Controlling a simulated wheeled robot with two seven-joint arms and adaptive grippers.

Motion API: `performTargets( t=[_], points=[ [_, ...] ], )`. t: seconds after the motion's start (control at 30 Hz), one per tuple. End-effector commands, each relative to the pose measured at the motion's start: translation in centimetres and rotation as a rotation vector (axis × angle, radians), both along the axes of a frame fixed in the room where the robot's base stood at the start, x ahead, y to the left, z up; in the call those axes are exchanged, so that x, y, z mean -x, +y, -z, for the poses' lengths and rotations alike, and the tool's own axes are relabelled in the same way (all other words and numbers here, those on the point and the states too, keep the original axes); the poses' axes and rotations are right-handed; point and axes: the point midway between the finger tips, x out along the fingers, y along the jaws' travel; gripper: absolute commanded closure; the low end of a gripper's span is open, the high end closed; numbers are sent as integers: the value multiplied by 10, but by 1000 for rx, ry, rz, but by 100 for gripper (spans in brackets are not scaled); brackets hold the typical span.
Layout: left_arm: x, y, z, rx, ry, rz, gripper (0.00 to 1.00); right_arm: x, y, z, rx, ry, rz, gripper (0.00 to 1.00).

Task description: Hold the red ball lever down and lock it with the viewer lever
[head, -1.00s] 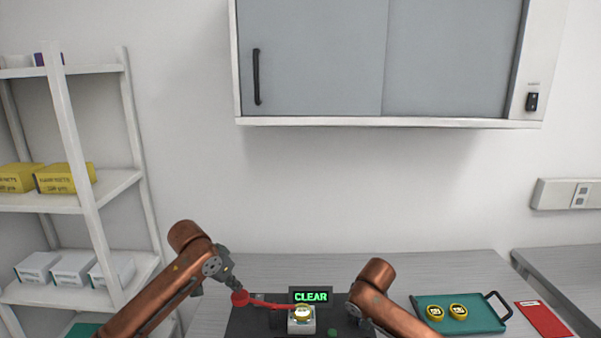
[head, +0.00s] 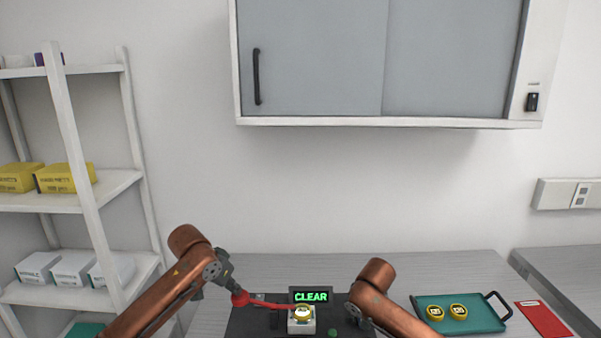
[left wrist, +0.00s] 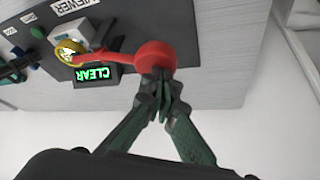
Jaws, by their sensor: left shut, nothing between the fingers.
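The red ball lever (head: 240,299) sticks out to the left of the dark instrument, its red arm running right to the yellow-ringed part (head: 303,313) on a pale block. In the left wrist view, my left gripper (left wrist: 160,76) is shut and empty, its fingertips at the red ball (left wrist: 155,54) and seemingly touching it. In the head view this gripper (head: 230,284) is just above the ball. My right gripper (head: 352,313) is low at the instrument's right side, its fingers mostly hidden. The VIEWER label (left wrist: 75,5) shows; I cannot make out the viewer lever.
A display (head: 311,296) reads CLEAR in green. A teal tray (head: 478,318) with two yellow-ringed pieces is at the right, beside a red booklet (head: 543,318). White shelves (head: 110,185) stand at the left; a wall cabinet (head: 385,122) hangs above. Bare table lies behind the instrument.

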Motion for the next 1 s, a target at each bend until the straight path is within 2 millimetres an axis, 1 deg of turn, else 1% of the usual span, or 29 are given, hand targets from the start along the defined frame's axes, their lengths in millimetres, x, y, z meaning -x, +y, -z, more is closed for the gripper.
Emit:
performTargets(
  t=[0.4,1.0],
  points=[
    [1,0,19,0,6,3,100,0,0,0,0,0,1,72],
    [1,1,42,2,6,5,100,0,0,0,0,0,0,72]
  ],
)
